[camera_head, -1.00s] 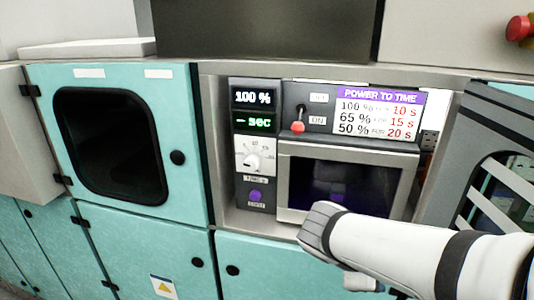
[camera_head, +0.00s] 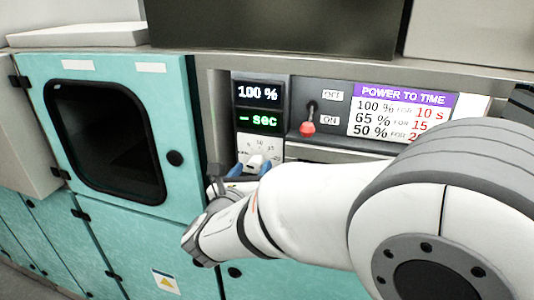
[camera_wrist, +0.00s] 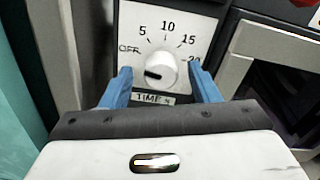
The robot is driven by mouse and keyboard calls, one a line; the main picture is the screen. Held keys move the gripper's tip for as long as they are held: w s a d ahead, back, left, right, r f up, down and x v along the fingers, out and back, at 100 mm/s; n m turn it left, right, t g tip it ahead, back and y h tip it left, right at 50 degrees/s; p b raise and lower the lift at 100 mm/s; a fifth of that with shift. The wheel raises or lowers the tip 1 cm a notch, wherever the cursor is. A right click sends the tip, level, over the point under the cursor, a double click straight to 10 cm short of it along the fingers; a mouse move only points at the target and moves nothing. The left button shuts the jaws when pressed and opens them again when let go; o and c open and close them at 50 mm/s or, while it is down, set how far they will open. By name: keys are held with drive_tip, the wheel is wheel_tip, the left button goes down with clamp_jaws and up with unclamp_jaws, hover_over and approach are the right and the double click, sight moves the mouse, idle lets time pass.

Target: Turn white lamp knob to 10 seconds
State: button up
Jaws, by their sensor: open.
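The white lamp knob (camera_wrist: 160,71) sits on a white dial plate marked OFF, 5, 10, 15 and 20, with a TIME s label below. Its dark pointer mark faces left, a little below the OFF mark. In the wrist view my gripper (camera_wrist: 161,84) is open, with one blue finger on each side of the knob and a visible gap to it. In the head view my gripper (camera_head: 250,168) is at the dial, and the knob (camera_head: 256,161) shows partly between the fingers. The display (camera_head: 258,108) reads 100 % and – sec.
A red-tipped switch (camera_head: 307,127) points down at ON, right of the display. A POWER TO TIME chart (camera_head: 400,112) pairs 100 % with 10 s. A teal door with a dark window (camera_head: 108,140) stands left. My arm hides the lower right.

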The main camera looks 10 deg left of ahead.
drive_tip(key=shift+w+d, duration=0.15)
drive_tip(key=shift+w, duration=1.2)
drive_tip(key=shift+c, duration=0.5)
drive_tip(key=c, duration=0.9)
drive_tip(key=shift+o, duration=0.2)
